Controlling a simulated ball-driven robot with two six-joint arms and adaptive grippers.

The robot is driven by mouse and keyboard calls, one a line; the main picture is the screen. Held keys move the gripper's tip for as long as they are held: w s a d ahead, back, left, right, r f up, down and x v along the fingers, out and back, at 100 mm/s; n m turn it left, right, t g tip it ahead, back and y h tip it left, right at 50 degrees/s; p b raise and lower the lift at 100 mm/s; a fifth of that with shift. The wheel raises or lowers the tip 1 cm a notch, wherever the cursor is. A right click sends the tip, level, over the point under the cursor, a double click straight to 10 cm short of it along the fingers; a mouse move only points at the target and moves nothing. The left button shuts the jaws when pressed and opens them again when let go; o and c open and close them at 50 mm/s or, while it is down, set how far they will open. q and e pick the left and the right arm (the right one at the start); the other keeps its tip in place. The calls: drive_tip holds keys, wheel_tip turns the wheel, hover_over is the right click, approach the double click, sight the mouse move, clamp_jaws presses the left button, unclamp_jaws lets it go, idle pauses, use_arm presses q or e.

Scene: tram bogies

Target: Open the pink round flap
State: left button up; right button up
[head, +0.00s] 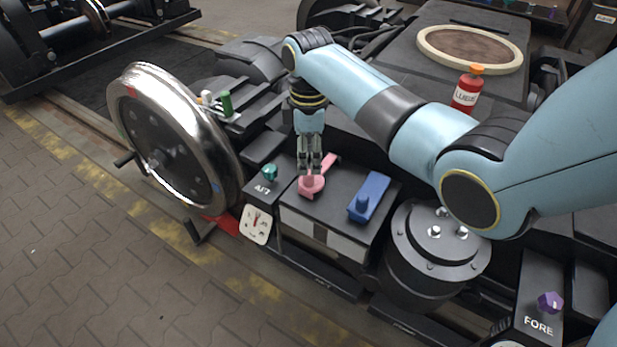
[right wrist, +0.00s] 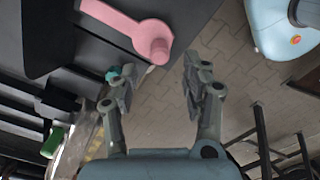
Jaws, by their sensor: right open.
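The pink round flap (head: 312,187) lies on top of a black box, with a pink strip running from it toward the back right. In the right wrist view, the pink flap (right wrist: 148,36) is near the top, with a small raised knob on its round end. My right gripper (head: 310,166) is just above the flap in the head view and partly covers it and its strip. In the right wrist view, my right gripper (right wrist: 158,80) has its fingers apart with nothing between them. I cannot tell whether it touches the flap. My left gripper is not in view.
A teal knob (head: 269,172) on the AFT block is left of the flap, and a blue lever piece (head: 368,197) is to its right. A white dial (head: 256,225) hangs below. A large steel wheel (head: 170,140) stands at left. A red bottle (head: 466,93) stands behind my right arm.

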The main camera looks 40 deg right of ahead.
sight(309, 172)
wheel_tip(309, 172, down, 6)
drive_tip(key=shift+f+b, duration=0.25)
drive_tip(key=shift+b, duration=0.65)
clamp_jaws()
